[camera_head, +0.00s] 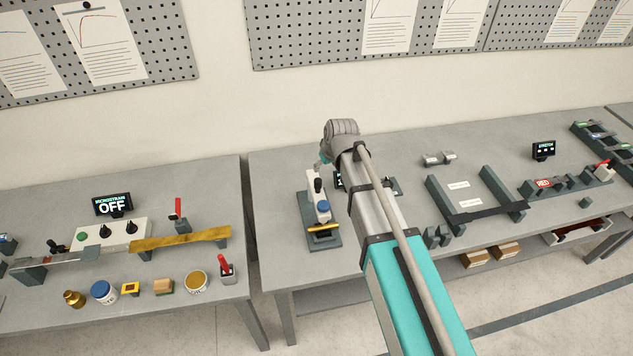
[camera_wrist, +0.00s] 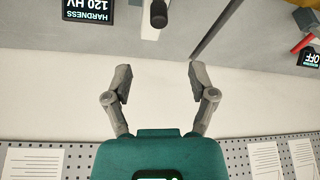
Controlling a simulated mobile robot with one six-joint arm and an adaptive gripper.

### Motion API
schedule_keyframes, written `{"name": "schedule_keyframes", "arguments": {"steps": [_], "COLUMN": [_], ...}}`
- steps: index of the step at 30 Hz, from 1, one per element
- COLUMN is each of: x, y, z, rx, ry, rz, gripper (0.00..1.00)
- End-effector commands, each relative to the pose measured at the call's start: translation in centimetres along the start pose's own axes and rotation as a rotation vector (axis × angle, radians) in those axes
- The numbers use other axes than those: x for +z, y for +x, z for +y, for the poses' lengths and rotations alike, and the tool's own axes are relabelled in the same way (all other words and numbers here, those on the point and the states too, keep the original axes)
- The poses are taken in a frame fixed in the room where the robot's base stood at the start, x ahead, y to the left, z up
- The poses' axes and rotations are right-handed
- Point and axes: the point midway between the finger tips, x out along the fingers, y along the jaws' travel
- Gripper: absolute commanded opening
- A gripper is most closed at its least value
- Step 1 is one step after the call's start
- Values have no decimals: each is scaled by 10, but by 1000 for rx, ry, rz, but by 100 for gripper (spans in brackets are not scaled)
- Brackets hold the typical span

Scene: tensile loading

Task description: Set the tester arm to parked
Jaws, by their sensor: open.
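A small bench tester (camera_head: 323,238) stands at the left end of the middle table, with a grey base, a white arm with a black knob (camera_head: 318,185), and a blue cap (camera_head: 323,207). I take its white arm as the tester arm; I cannot tell its setting. In the wrist view the black knob (camera_wrist: 158,14) shows at the top, beyond my fingertips. My gripper (camera_wrist: 160,80) is open and empty, its fingers apart and clear of the knob. In the head view my wrist is just behind the tester, and my fingers are mostly hidden.
A display (camera_wrist: 88,12) reading "HARDNESS 120 HV" stands beside the tester, mostly hidden by my arm in the head view. The left table holds a "MICROSTRAIN OFF" display (camera_head: 113,204) and several small items. Grey rails (camera_head: 446,205) stand to the right. A pegboard wall (camera_head: 250,60) is behind.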

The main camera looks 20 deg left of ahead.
Motion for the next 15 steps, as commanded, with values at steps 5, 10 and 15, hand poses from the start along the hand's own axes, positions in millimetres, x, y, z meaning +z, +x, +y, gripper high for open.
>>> {"name": "schedule_keyframes", "arguments": {"steps": [5, 10, 15], "x": [0, 1, 1], "y": [6, 16, 30], "z": [0, 0, 0], "rx": [0, 0, 0], "ry": [0, 0, 0], "rz": [0, 0, 0], "gripper": [73, 73, 73]}}
